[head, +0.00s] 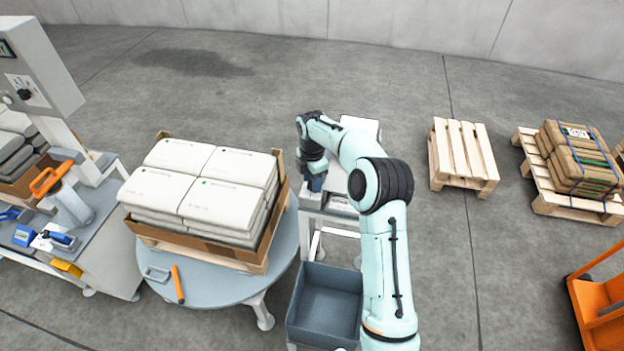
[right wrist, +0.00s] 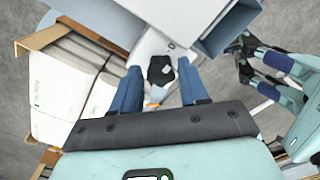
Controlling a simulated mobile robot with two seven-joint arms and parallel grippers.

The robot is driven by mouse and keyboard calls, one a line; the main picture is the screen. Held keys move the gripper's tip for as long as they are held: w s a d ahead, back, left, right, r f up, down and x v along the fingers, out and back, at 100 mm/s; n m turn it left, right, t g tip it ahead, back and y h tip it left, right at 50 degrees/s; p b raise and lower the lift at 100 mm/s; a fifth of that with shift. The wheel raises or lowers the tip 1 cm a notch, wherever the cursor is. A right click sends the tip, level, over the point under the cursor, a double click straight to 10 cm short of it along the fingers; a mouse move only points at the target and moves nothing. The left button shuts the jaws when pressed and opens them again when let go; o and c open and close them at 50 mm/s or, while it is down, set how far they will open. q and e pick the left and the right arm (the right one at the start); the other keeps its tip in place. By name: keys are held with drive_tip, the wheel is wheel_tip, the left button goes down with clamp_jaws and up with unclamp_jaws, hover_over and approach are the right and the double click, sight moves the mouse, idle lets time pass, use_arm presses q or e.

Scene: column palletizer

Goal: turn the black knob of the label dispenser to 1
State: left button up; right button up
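The label dispenser (head: 337,178) is a pale housing on a small white stand right of the round table, largely covered by my right arm. My right gripper (head: 314,183) is over its left side, blue fingers pointing down. In the right wrist view the two blue fingers of my right gripper (right wrist: 159,66) are spread apart. A dark shape that looks like the black knob (right wrist: 161,70) lies between their tips on a pale surface. I cannot tell whether the fingers touch it or which number it points to. In the head view the gripper hides it.
A round grey table (head: 205,285) holds a pallet box with white sacks (head: 205,185). A dark grey bin (head: 325,305) stands in front of the stand. A control cabinet (head: 35,70) is at far left. An empty pallet (head: 462,152) lies right, with open floor around it.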

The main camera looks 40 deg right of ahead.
drive_tip(key=c, duration=0.6)
drive_tip(key=shift+m, duration=0.3)
drive_tip(key=m, duration=0.3)
drive_tip(key=shift+m, duration=0.3)
drive_tip(key=m, duration=0.4)
drive_tip(key=shift+m, duration=0.3)
drive_tip(key=m, duration=0.4)
drive_tip(key=shift+m, duration=2.5)
